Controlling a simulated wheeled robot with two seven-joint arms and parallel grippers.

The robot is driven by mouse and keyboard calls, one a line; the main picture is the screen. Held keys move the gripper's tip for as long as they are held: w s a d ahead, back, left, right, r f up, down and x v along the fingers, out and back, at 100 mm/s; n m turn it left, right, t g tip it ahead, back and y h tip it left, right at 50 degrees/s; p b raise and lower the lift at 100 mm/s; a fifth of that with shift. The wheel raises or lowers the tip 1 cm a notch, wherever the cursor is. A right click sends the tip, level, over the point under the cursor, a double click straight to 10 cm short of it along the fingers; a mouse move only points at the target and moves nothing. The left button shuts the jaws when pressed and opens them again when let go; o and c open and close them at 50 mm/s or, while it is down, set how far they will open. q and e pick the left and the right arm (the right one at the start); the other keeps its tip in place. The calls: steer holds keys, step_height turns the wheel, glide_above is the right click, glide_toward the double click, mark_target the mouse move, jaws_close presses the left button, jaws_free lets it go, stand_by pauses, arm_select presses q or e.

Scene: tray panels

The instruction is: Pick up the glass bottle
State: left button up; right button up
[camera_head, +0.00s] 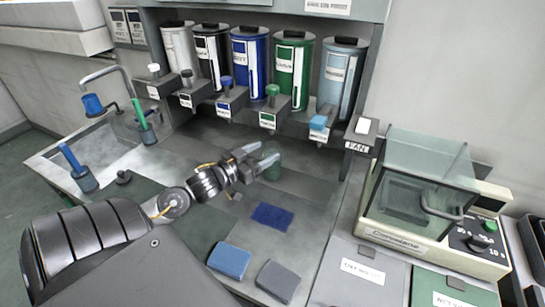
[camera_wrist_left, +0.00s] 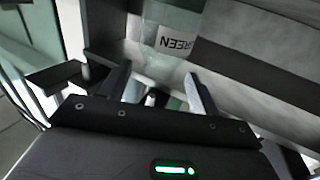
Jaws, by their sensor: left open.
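The glass bottle (camera_head: 272,163) is a clear, greenish vessel standing on the grey worktop below the green dispenser. My left gripper (camera_head: 258,158) is open, with its fingertips close to the bottle's left side, partly in front of it. In the left wrist view, the bottle (camera_wrist_left: 160,62) shows as a pale, see-through shape just beyond the two spread fingers (camera_wrist_left: 160,88). A white label reading GREEN appears upside down there; I cannot tell if it is on the bottle or behind it. Contact with the fingers is not clear. My right gripper is not in view.
A row of coloured dispensers (camera_head: 250,62) with projecting spouts overhangs the bottle. A dark blue cloth (camera_head: 272,216) and two pads (camera_head: 229,261) lie nearer. A glass-lidded machine (camera_head: 418,190) stands at right; a faucet and brushes (camera_head: 78,168) are at left.

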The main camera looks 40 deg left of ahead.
mark_target(276, 144)
arm_select(q)
steer(key=shift+w+d+r, duration=0.1)
steer(key=shift+w+r, duration=0.1)
steer(key=shift+w, duration=0.55)
steer(key=w, duration=0.2)
steer(key=w+p, duration=0.1)
steer(key=w, duration=0.1)
steer(key=shift+w+d+f, duration=0.15)
steer(key=shift+w+d, duration=0.05)
steer(key=shift+s, duration=0.1)
jaws_close()
